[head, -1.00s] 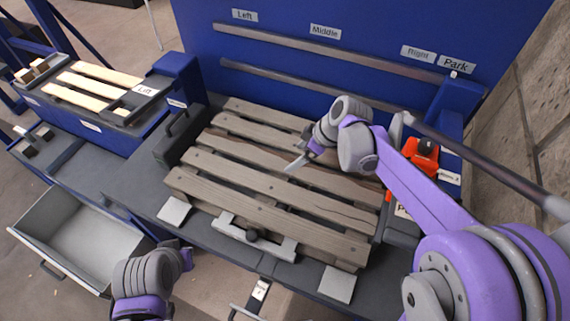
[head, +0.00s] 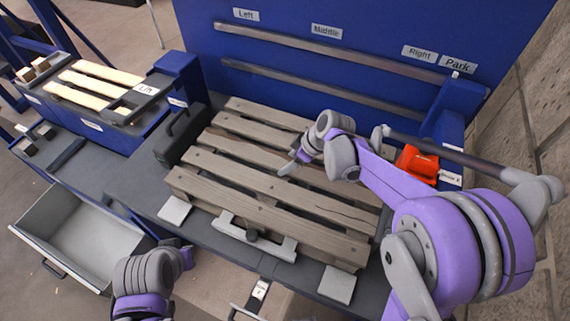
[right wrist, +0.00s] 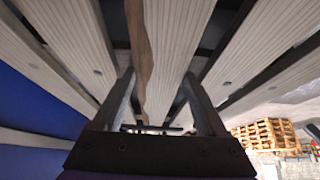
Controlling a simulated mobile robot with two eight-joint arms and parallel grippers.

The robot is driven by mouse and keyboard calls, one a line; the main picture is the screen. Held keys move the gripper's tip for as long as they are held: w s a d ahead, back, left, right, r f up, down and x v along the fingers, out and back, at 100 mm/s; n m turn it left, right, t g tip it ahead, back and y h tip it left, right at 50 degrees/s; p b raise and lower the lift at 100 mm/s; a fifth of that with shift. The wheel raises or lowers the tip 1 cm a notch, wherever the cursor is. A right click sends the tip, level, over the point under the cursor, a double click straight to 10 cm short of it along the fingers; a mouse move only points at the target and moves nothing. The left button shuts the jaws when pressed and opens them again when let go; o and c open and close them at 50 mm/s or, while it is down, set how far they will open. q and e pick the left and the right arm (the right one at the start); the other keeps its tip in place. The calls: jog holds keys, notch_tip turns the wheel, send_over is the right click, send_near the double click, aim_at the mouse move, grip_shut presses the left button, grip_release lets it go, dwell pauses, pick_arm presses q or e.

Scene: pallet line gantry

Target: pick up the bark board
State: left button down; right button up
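The bark board (right wrist: 175,45) is most likely the pale slat with a ragged brown edge in the middle of the right wrist view. In the head view I cannot tell for sure which slat of the grey wooden pallet (head: 265,214) it is. My right gripper (head: 287,169) is low over the middle of the pallet. In the right wrist view its two fingers (right wrist: 158,105) stand apart with the ragged-edged slat between them in the picture, and I see no grip on it. Part of my left arm shows at the bottom left; its gripper is out of sight.
An open grey drawer (head: 85,237) juts out at left. A side stand (head: 95,90) with pale boards is at upper left. A blue back panel (head: 290,60) carries two rails. A red object (head: 417,165) sits right of the pallet, near my right arm.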

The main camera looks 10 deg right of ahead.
jog(key=c, duration=0.9)
jog(key=shift+r, duration=0.1)
